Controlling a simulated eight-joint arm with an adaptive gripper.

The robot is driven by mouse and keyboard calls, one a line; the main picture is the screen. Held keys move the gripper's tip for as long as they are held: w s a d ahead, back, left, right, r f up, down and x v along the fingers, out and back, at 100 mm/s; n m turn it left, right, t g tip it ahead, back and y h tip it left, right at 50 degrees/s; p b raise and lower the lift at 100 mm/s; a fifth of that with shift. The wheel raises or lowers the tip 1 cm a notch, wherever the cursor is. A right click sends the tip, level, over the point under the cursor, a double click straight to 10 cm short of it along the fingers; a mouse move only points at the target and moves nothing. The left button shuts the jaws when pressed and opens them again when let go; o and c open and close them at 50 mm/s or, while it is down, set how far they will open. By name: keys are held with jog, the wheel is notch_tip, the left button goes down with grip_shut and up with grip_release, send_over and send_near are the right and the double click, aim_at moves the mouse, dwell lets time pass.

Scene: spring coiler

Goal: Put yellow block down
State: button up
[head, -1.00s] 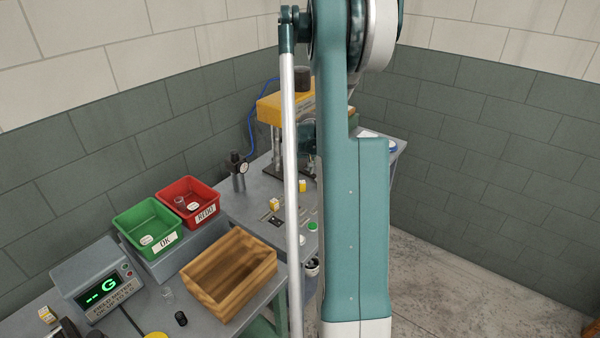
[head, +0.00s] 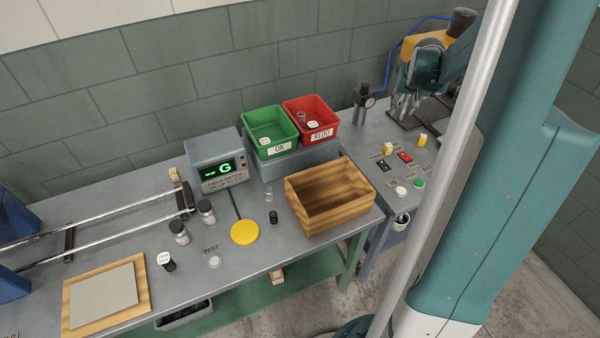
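A small yellow block (head: 422,140) sits on the right-hand grey table in the head view. A yellow-and-white block (head: 389,148) stands just to its left.
A green OK bin (head: 270,125) and a red REDO bin (head: 312,122) stand left of the gripper. A wooden box (head: 330,198), a meter (head: 217,160) and a yellow disc (head: 245,233) are on the nearer table. My arm covers the right side.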

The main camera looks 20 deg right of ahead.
jog(key=s+a+r+n+t, duration=0.15)
jog(key=a+r, duration=0.25)
jog(key=a, duration=0.6)
jog(key=s+a+r+n+y, duration=0.15)
jog(key=a+r, duration=0.25)
jog(key=a, duration=0.7)
jog(key=s+a+r+n+h, duration=0.15)
jog(key=a+r, duration=0.25)
jog(key=a, duration=0.6)
jog(key=s+a+f+n+t+y, duration=0.1)
jog(key=s+a+n+y, duration=0.2)
jog(key=s+a, duration=1.4)
jog(key=a, duration=0.4)
jog(key=shift+s+a+t, duration=0.15)
jog(key=shift+a+t, duration=0.05)
jog(key=shift+t, duration=0.15)
